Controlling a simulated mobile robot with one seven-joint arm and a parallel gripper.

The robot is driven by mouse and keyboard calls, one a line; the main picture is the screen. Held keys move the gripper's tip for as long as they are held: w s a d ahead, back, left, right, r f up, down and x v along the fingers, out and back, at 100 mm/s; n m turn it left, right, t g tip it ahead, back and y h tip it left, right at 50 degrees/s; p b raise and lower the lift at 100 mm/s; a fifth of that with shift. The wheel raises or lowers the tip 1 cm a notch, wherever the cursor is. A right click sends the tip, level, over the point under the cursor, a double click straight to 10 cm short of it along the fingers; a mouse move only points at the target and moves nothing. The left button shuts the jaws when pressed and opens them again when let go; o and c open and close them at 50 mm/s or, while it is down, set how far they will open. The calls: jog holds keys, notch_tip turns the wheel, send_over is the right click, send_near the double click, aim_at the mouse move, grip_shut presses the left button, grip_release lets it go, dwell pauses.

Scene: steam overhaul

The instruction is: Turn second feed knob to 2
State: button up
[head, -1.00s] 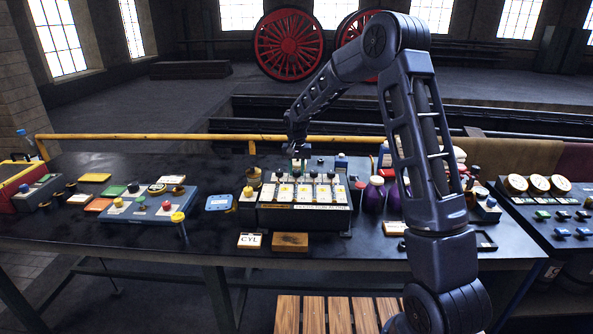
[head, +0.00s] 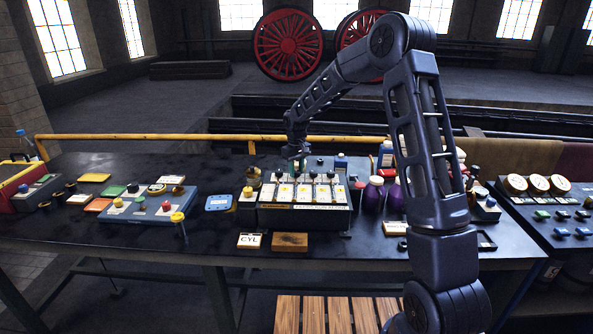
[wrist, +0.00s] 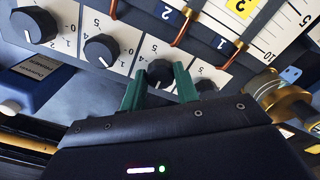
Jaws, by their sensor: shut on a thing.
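The feed box (head: 305,208) stands on the bench with a row of white scale panels and black knobs. My gripper (head: 297,168) is over its back left part. Plates marked 1 and 2 show above these knobs. The held knob's white pointer and part of its scale are hidden or too small to read. Two more black knobs (wrist: 101,50) stand to the left, clear of the fingers.
A brass fitting (wrist: 285,100) is close on the right in the wrist view. Copper pipes (wrist: 184,27) rise above the knobs. Purple jars (head: 373,195) stand right of the box. A blue panel with knobs (head: 150,207) lies left. A yellow rail (head: 200,137) runs behind.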

aim_at(297, 171)
dwell(0.4)
jog(key=o, duration=1)
jog(key=shift+c, duration=0.2)
jog(key=shift+r, duration=0.1)
notch_tip(297, 171, up, 11)
jog(key=shift+f, duration=0.2)
